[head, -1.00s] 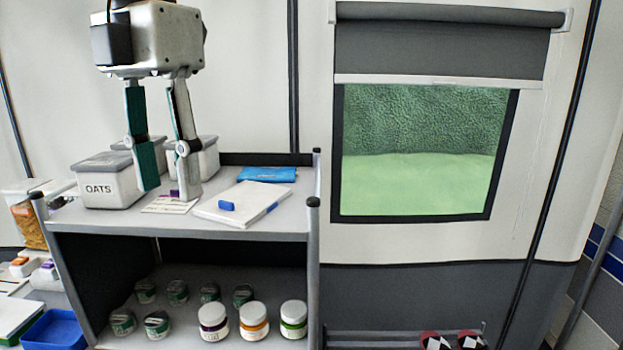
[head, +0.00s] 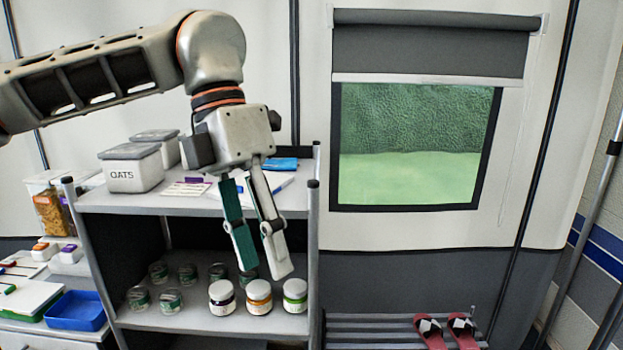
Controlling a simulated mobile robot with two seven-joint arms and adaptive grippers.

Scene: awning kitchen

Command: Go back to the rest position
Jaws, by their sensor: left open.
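My left gripper (head: 262,262) hangs in front of the shelf unit in the head view, fingers pointing down. Its fingers are apart with nothing between them. The arm comes in from the left, above the shelf. The fingertips overlap the lower shelf's jars in the picture, and they hide part of the top shelf's edge and its papers. My right gripper is not in view.
The shelf unit (head: 132,203) carries an OATS container (head: 132,170), papers and a blue packet (head: 281,164) on top. Several jars stand on its lower level. A blue tray (head: 76,311) is at lower left. Slippers (head: 430,330) lie on a slatted rack at right.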

